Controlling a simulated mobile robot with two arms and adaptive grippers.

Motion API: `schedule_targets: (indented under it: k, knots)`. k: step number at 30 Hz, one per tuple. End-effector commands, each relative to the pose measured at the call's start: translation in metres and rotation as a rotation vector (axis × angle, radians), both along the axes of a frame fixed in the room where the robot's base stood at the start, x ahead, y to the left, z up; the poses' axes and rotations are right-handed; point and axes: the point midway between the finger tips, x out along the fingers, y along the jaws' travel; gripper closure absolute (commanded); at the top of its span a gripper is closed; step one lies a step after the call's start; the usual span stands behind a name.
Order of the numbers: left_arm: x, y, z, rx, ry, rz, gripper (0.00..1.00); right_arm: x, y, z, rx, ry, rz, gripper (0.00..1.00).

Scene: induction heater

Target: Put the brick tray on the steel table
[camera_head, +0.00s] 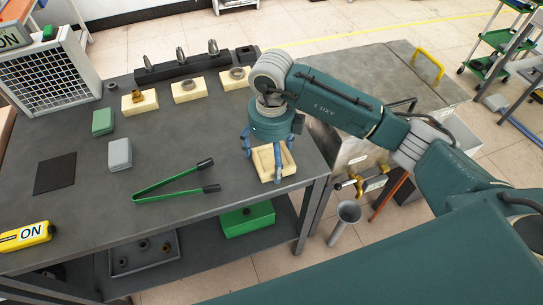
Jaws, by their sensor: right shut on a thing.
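The brick tray (268,174) is a pale cream square block with a recessed top, at the right front corner of the grey steel table (170,215). My right gripper (270,155) points down over the tray, its blue fingers shut on it. The fingers and wrist hide part of the tray's far side. I cannot tell whether the tray's underside touches the tabletop. My left gripper is not in view.
Green tongs (165,181) lie left of the tray. Three pale blocks with metal parts (187,91) line the back, before a dark rack (190,67). Green (103,122) and grey (120,154) boxes and a dark pad (55,173) lie left.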

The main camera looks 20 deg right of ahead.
Motion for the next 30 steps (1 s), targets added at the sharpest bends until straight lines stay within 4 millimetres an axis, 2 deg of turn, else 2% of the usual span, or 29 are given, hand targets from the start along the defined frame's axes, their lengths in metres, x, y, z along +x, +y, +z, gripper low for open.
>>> schedule_targets:
  k: [3, 13, 14, 15, 24, 26, 30]
  knots:
    - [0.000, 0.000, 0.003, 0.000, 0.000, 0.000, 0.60, 0.000, 0.000, -0.009, 0.000, -0.001, 0.002, 0.69]
    - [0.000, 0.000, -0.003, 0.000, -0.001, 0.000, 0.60, 0.000, 0.000, -0.014, 0.000, -0.002, 0.002, 0.69]
    - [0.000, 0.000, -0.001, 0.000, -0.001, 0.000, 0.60, 0.000, 0.000, -0.012, 0.000, -0.001, 0.002, 0.06]
    - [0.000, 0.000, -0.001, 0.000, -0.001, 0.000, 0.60, 0.000, 0.000, -0.012, 0.000, -0.001, 0.002, 0.00]
    - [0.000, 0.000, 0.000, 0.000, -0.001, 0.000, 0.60, 0.000, 0.000, -0.011, -0.001, 0.000, 0.001, 0.00]
    - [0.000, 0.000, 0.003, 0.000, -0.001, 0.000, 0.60, 0.000, 0.000, -0.008, 0.000, -0.001, 0.001, 0.00]
    - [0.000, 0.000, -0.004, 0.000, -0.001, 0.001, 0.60, 0.002, 0.000, 0.007, 0.001, -0.006, 0.000, 0.00]
